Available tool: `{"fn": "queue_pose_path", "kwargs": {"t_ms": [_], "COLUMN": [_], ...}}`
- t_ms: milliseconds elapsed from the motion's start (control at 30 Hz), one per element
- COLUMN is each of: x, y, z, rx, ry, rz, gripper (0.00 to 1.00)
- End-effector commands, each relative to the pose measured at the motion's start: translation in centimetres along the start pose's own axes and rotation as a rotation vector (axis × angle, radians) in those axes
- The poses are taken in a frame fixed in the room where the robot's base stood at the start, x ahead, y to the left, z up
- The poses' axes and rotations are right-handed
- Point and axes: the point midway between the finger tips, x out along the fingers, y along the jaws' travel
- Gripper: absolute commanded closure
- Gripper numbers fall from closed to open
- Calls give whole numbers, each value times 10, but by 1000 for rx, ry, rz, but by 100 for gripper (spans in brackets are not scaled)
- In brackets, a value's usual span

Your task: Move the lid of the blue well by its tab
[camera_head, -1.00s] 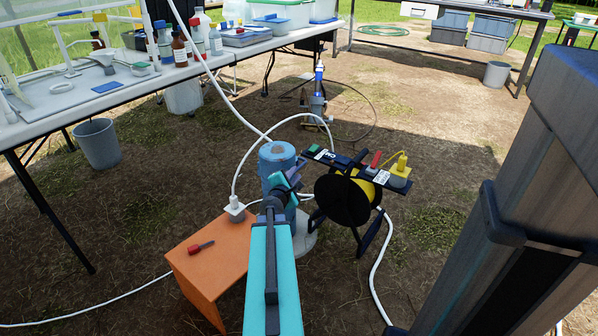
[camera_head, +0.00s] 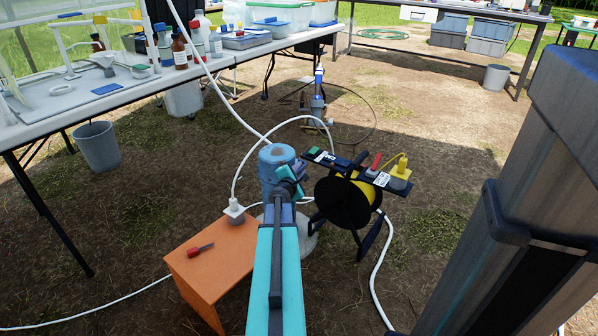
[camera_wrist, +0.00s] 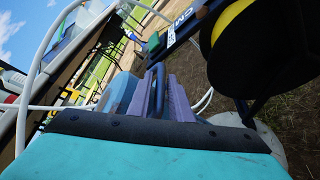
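The blue well (camera_head: 273,158) is an upright blue cylinder with a round top, just beyond the end of my arm. Its top looks closed by the lid (camera_head: 277,150); I cannot make out the tab. My gripper (camera_head: 292,180) is at the right front side of the well, close to its upper part, and hides some of it. In the wrist view, the purple fingers of my gripper (camera_wrist: 166,92) point away from the camera, with the blue well (camera_wrist: 121,92) just left of them.
A black and yellow cable reel (camera_head: 345,200) stands close on the right, with a socket bar (camera_head: 350,168) above it. An orange box (camera_head: 205,262) with a red-handled tool (camera_head: 200,250) is at left front. White hoses (camera_head: 237,185) pass around the well.

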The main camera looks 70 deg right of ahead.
Motion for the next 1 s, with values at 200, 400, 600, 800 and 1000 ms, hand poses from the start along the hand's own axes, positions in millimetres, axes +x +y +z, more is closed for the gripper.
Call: {"fn": "queue_pose_path", "kwargs": {"t_ms": [200, 400, 600, 800, 1000], "x": [0, 0, 0, 0, -3], "y": [0, 0, 0, 3, 10], "z": [0, 0, 0, -2, -5], "rx": [0, 0, 0, -4, -19], "ry": [0, 1, 1, 3, 10], "rz": [0, 0, 0, 0, -2], "gripper": [82, 100, 100, 100, 100]}}
